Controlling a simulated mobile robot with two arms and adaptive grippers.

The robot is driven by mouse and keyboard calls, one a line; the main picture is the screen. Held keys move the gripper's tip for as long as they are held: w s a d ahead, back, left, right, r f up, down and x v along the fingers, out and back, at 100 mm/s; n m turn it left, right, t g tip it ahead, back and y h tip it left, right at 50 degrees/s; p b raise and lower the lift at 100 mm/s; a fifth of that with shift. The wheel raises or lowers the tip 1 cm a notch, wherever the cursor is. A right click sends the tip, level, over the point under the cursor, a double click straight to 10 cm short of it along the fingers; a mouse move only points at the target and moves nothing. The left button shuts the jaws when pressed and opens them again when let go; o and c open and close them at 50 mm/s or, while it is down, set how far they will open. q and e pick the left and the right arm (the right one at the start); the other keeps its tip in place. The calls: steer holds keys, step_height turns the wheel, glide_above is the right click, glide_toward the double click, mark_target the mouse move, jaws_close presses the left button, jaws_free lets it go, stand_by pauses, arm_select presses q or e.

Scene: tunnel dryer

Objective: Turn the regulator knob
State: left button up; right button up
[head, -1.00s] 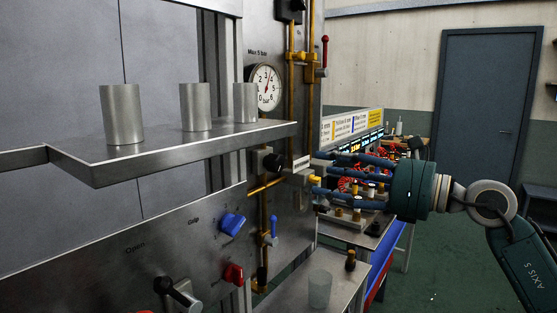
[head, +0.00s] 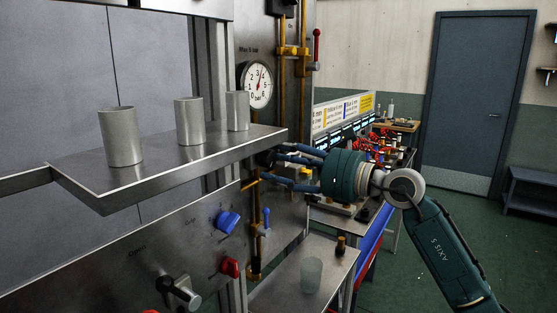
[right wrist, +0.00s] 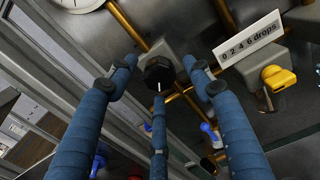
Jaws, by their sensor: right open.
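The regulator knob (right wrist: 158,72), black with a white mark on its face, sits on a grey block on brass pipes in the right wrist view. My right gripper (right wrist: 162,80) is open, its three blue fingers spread around the knob with their tips close to it. I cannot tell whether any finger touches it. In the head view my right gripper (head: 278,167) reaches the steel panel from the right, and its fingers largely hide the knob. A round pressure gauge (head: 257,84) is above it. My left gripper is not in view.
A steel shelf (head: 120,185) with three metal cups juts out at left. A blue knob (head: 228,222), a red knob (head: 230,267) and a lever (head: 180,292) are lower on the panel. A label and a yellow valve (right wrist: 278,78) are right of the knob.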

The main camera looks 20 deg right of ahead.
steer(key=c, duration=1.1)
steer(key=shift+f+b, duration=0.1)
steer(key=shift+b, duration=0.2)
steer(key=shift+c, duration=0.2)
steer(key=n+b, duration=0.3)
steer(key=shift+f+n, duration=0.1)
steer(key=shift+n, duration=0.3)
steer(key=shift+r+n+b, duration=0.2)
steer(key=shift+n+b, duration=0.4)
steer(key=shift+n, duration=0.3)
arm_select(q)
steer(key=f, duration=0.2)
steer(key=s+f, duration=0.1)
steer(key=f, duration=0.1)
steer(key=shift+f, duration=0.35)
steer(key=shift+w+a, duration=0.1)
arm_select(e)
steer(key=o, duration=1.1)
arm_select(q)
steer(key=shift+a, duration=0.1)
arm_select(e)
steer(key=shift+o, duration=0.2)
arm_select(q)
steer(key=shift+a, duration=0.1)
arm_select(e)
steer(key=shift+s+d, duration=0.1)
steer(key=shift+s, duration=0.05)
